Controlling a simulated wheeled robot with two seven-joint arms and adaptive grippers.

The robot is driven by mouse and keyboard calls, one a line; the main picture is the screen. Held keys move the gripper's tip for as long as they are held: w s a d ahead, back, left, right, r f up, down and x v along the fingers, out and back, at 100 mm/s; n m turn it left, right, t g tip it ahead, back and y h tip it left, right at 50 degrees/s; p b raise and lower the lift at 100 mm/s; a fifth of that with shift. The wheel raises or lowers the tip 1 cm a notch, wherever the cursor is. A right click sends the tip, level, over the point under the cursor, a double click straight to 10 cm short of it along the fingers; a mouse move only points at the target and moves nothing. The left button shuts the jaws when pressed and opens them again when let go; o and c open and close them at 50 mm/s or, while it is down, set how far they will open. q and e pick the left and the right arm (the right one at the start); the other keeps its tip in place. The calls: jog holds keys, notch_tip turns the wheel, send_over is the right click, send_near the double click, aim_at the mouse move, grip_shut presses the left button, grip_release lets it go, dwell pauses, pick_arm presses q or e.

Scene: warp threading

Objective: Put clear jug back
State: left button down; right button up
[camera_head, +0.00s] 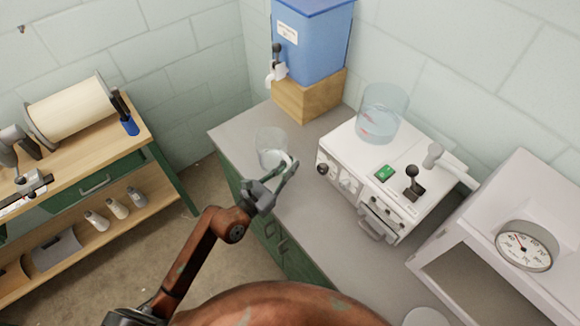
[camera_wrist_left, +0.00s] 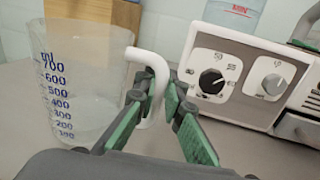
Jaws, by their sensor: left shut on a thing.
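The clear jug (camera_head: 271,146) is at the grey counter's left part, in front of the blue water tank. It looks upright, and I cannot tell whether its base touches the counter. In the left wrist view the jug (camera_wrist_left: 85,85) shows blue volume marks and a white handle (camera_wrist_left: 150,70). My left gripper (camera_head: 283,178) is at the jug's near right side, and its green fingers (camera_wrist_left: 165,112) are shut on the handle. My right gripper is not in view.
The blue tank (camera_head: 318,40) with a tap stands on a wooden block (camera_head: 308,97). A white machine (camera_head: 350,185) with knobs and a clear cylinder (camera_head: 383,112) stands right of the jug. A gauge box (camera_head: 525,245) is at the right. Grey counter (camera_head: 305,215) is clear before the machine.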

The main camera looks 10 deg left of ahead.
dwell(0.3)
pick_arm(q)
jog(key=shift+f, duration=0.2)
jog(key=c, duration=2)
grip_release()
jog(key=shift+r, duration=0.2)
jog(key=v, duration=1.2)
